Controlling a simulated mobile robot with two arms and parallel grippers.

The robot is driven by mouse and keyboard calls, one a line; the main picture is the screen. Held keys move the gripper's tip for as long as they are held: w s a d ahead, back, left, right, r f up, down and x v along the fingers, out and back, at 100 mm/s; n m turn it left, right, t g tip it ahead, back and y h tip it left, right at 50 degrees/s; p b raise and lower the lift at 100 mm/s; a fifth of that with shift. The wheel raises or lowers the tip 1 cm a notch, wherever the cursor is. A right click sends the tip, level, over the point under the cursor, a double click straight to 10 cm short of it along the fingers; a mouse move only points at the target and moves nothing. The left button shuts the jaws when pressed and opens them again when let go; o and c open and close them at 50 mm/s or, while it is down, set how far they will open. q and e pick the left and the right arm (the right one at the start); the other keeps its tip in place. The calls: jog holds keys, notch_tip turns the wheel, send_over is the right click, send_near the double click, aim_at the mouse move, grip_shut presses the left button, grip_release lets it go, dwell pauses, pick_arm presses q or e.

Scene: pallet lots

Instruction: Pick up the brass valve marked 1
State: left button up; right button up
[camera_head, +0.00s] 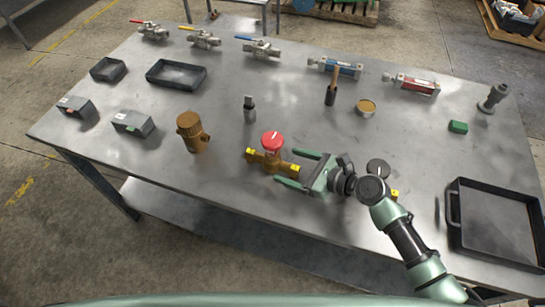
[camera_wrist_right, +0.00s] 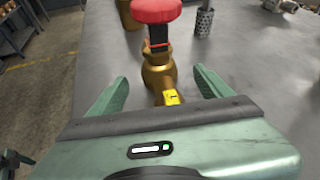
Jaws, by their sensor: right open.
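A brass valve (camera_head: 257,160) with a round red knob lies on the metal table, with yellow tags at its ends. It also shows in the right wrist view (camera_wrist_right: 158,77), where the near yellow tag carries a dark mark that looks like a 1. My right gripper (camera_head: 288,167) is open, its green fingers pointing left at the valve. In the wrist view the valve's near end lies between the two fingers, with a gap on each side.
A dark round knob (camera_head: 378,167) and a yellow tag (camera_head: 395,194) show beside my right wrist, partly hidden. A brown-gold fitting (camera_head: 193,132) stands left of the valve. A black tray (camera_head: 455,236) sits at the right. Several steel valves line the back edge.

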aim_at(280, 164)
jog(key=shift+f+x, duration=0.25)
jog(key=shift+x, duration=1)
jog(key=x, duration=0.2)
jog(key=shift+w+a+f, duration=0.1)
jog(key=shift+a+f, duration=0.2)
jog(key=shift+f, duration=0.05)
jog(key=c, duration=1.1)
grip_shut()
pick_arm(q)
jog(key=shift+w+r, duration=0.3)
jog(key=shift+w, duration=0.25)
pick_arm(e)
jog(key=shift+w+a+r, duration=0.1)
jog(key=shift+w, duration=0.05)
